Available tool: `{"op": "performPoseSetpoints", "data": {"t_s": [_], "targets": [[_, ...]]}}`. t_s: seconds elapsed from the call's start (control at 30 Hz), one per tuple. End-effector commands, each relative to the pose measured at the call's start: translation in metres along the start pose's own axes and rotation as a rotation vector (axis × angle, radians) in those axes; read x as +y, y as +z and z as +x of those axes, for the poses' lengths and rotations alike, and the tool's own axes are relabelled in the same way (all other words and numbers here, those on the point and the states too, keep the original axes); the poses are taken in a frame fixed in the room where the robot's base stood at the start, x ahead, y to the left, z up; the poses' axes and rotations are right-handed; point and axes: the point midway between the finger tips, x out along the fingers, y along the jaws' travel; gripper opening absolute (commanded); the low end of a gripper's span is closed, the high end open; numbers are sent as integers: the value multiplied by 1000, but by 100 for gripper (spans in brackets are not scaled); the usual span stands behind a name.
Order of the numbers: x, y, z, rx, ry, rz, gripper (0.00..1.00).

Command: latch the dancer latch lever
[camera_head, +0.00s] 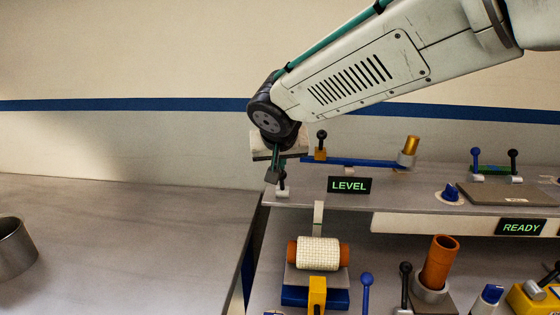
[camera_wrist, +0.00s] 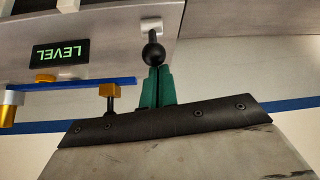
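A small lever with a black ball knob (camera_wrist: 153,54) stands on a white base (camera_wrist: 151,25) near the left end of the upper shelf. In the head view its white base (camera_head: 282,190) shows just below my gripper (camera_head: 275,168). I take it for the dancer latch lever; no label names it. In the wrist view the green fingers of my gripper (camera_wrist: 157,72) are together, with only a thin dark line between them. Their tips are right at the ball, which overlaps them; I cannot tell whether they touch. The ball is not between the fingers.
A blue bar (camera_head: 360,162) runs beside the lever, with a black-knobbed yellow block (camera_head: 320,153) at its left end. The LEVEL display (camera_head: 349,185) is on the shelf front. Rollers and more levers stand below right. The left table (camera_head: 130,220) is mostly clear.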

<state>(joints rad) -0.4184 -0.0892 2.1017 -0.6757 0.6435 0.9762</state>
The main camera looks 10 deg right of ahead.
Motion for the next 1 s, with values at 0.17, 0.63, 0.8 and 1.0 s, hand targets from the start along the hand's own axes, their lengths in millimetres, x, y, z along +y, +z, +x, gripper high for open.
{"op": "performPoseSetpoints", "data": {"t_s": [0.17,0.63,0.8,1.0], "targets": [[-2,13,4,-27,5,-4,0],[-2,-13,-4,-16,2,-2,0],[-6,-21,-30,-4,-7,-7,0],[-5,-1,-67,-2,-3,-2,0]]}}
